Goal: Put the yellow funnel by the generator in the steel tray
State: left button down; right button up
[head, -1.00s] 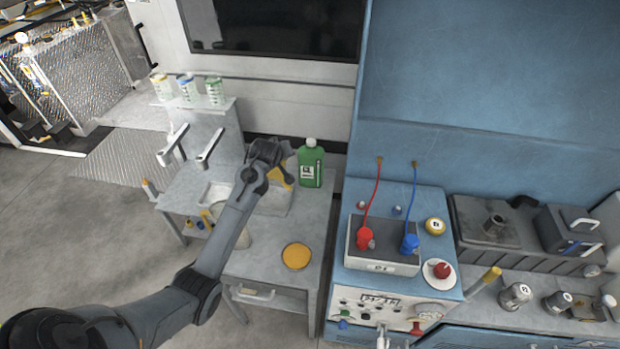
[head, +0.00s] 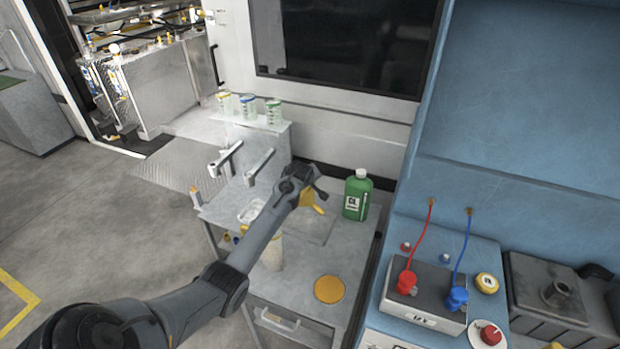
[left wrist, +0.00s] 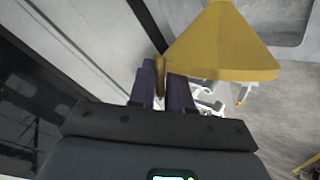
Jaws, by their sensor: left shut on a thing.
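My left gripper (head: 308,186) is shut on the yellow funnel (head: 312,202), holding it above the steel bench. The steel tray (head: 318,231) appears as a shallow grey square on the bench, below the funnel and partly hidden by the arm. A grey rim at the wrist view's top right may be the tray. My right gripper is not in view.
A green bottle (head: 356,196) stands just right of the gripper. A round orange-yellow disc (head: 329,289) lies at the bench front. Several small containers stand on the back shelf (head: 252,130). A battery (head: 424,296) with red and blue leads is at right.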

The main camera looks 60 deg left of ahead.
pick_arm(q)
jog(key=shift+f+b, duration=2.7)
jog(key=shift+b, duration=0.1)
jog(key=shift+f, duration=1.45)
jog(key=c, duration=1)
grip_release()
jog(key=shift+d+r, duration=0.1)
